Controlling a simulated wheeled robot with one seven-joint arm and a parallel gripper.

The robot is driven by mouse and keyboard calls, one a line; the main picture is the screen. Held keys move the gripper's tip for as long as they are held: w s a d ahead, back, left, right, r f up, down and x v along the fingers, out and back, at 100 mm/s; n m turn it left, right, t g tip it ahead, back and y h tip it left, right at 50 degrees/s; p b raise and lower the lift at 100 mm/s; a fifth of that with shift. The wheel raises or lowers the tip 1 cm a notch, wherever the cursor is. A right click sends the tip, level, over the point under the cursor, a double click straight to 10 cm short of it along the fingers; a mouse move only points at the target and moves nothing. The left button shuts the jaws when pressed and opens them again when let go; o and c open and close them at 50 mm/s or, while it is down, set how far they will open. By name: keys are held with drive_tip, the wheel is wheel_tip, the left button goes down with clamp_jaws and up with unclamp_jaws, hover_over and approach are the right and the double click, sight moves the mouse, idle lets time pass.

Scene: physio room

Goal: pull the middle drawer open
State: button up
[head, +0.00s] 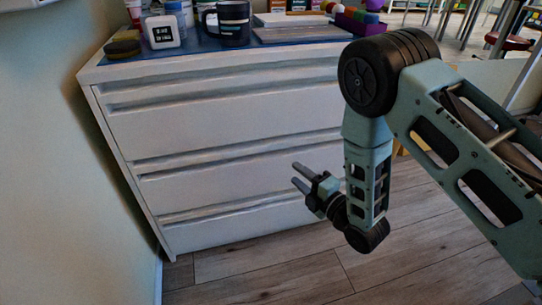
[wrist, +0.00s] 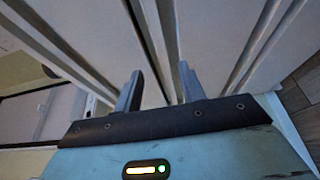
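A white chest of drawers (head: 120,190) stands against the left wall, with recessed grip ledges running across its front. Its middle drawer (head: 225,185) looks shut, flush with the drawers above and below. My gripper (head: 296,174) is in front of the right part of the middle drawer, its two fingers apart and pointing at the front. In the wrist view my gripper (wrist: 159,85) is open and empty, with a ledge line of the drawer front running between the fingers. I cannot tell whether the fingertips touch the front.
The chest top carries a dark mug (head: 233,24), a small white clock (head: 162,32), a brown round item (head: 122,48) and a purple box (head: 360,24) of coloured balls. The wooden floor (head: 270,278) in front is clear. The wall (head: 45,150) is close on the left.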

sight(266, 150)
drive_tip(key=b+x, duration=0.3)
drive_tip(key=x, duration=1)
drive_tip(key=shift+w+a, duration=0.15)
drive_tip(key=shift+w, duration=0.1)
drive_tip(key=shift+f, duration=0.1)
clamp_jaws()
